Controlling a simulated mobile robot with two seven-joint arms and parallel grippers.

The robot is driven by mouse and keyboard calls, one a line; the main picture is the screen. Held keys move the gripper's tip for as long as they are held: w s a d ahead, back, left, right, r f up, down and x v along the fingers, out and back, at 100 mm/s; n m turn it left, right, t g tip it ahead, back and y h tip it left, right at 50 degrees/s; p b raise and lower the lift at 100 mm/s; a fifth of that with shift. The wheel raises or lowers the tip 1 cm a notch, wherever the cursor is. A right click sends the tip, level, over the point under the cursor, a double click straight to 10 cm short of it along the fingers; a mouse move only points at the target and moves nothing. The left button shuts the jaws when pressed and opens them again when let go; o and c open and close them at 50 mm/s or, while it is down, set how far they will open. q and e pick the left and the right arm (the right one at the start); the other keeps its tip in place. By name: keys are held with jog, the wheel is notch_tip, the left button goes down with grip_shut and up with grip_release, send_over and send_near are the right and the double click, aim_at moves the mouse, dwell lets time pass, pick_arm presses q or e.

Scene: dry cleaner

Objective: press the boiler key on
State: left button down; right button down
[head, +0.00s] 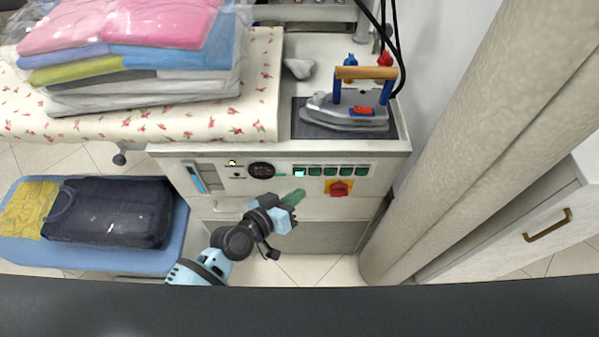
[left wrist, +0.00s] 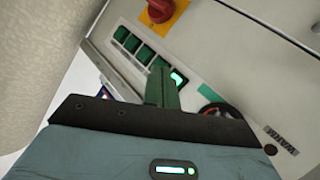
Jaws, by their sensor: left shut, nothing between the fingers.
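The ironing station's front panel (head: 220,184) carries a row of several green keys (head: 331,171). The leftmost key (head: 299,171) looks lit, paler than the others; labels are too small to read. In the left wrist view, the lit key (left wrist: 179,77) glows beside my fingertips, and the unlit keys (left wrist: 133,42) run up to the left. My left gripper (head: 298,193) is shut and empty, its green fingers pointing at the panel just below the lit key. In the left wrist view, the fingers (left wrist: 162,75) overlap the key row; whether they touch a key is unclear.
A red knob on a yellow plate (head: 339,187) sits below the keys, and a round gauge (head: 261,170) to their left. An iron (head: 345,115) stands above on a dark pad. A beige padded column (head: 470,130) stands right of the station. A blue board (head: 100,257) holds folded clothes at left.

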pick_arm(q)
jog(key=s, duration=0.3)
pick_arm(e)
jog(key=shift+w+r, duration=0.35)
jog(key=shift+r, duration=0.1)
pick_arm(q)
jog(key=shift+w, duration=0.1)
